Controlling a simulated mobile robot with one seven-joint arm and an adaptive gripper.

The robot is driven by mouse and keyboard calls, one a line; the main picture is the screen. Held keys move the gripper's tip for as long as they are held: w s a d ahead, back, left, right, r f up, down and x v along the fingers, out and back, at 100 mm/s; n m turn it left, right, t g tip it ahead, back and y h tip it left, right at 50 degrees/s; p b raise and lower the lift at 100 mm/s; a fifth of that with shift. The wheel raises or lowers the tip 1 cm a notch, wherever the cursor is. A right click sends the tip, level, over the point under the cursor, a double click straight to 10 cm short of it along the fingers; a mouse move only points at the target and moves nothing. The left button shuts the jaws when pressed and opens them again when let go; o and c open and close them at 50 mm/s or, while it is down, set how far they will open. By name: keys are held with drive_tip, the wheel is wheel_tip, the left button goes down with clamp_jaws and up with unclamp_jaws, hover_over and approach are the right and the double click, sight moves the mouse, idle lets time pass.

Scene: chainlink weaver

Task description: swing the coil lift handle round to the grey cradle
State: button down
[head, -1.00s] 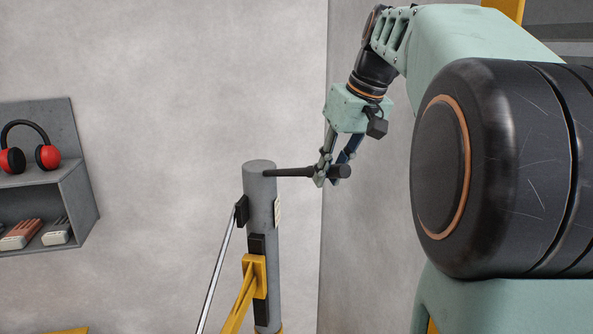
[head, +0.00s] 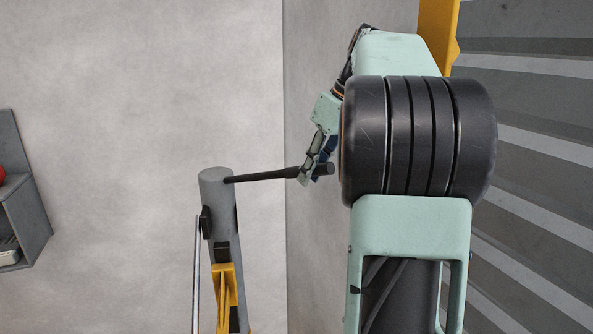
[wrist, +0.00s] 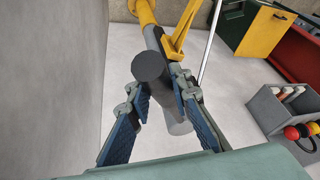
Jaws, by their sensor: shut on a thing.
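The coil lift handle is a dark bar (head: 262,177) standing out to the right from the top of a grey post (head: 214,178) in the head view. Its thicker grip end (head: 328,168) pokes out past my fingers. My gripper (head: 311,172) is shut on the bar near that outer end. In the wrist view, the round dark grip end (wrist: 152,67) faces the camera between the blue-padded fingers of my gripper (wrist: 158,88). The post (wrist: 178,126) is partly hidden behind the handle there. I cannot pick out the grey cradle in either view.
A yellow bracket (head: 222,287) and a thin metal rod (head: 196,270) stand by the post. A grey shelf (head: 18,205) is at far left. The wrist view shows red-and-black earmuffs (wrist: 303,132) and a yellow panel (wrist: 264,30). Bare wall lies behind the handle.

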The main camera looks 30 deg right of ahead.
drive_tip(key=shift+w+d+r+n, duration=0.1)
drive_tip(key=shift+w+d+n, duration=0.1)
drive_tip(key=shift+d, duration=0.3)
drive_tip(key=shift+w+d+n, duration=0.1)
drive_tip(key=shift+w+d, duration=0.1)
drive_tip(key=shift+d, duration=0.25)
drive_tip(key=c, duration=1.7)
unclamp_jaws()
drive_tip(key=shift+c, duration=0.2)
wheel_tip(320, 180, up, 10)
